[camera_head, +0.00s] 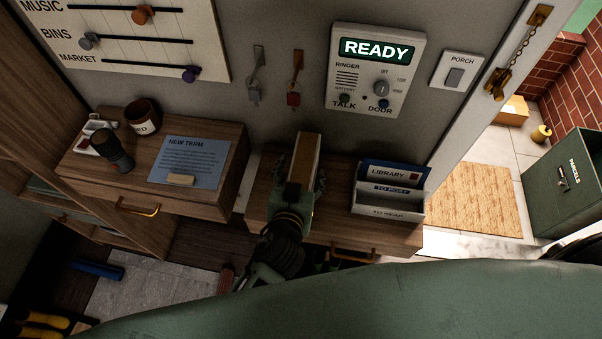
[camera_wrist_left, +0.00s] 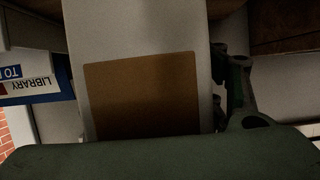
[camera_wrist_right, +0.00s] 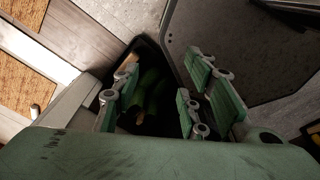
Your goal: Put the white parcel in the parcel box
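A pale block with a brown panel, apparently the white parcel (camera_head: 303,160), stands upright in my left gripper (camera_head: 300,188) above the right-hand wooden shelf. In the left wrist view the parcel (camera_wrist_left: 200,45) fills the middle, with a finger against its right side; the other finger is hidden. The green parcel box (camera_head: 564,198), marked PARCELS, stands on the porch at the far right, well away from the parcel. My right gripper (camera_wrist_right: 160,98) is open and empty in the right wrist view; it does not show in the head view.
A letter rack (camera_head: 388,208) stands right of the parcel. The left shelf (camera_head: 215,190) bears a mug (camera_head: 142,116) and a blue notice. A doormat (camera_head: 478,200) and a cardboard box (camera_head: 512,110) lie beyond the doorway. A dark bin (camera_wrist_right: 150,120) is below my right gripper.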

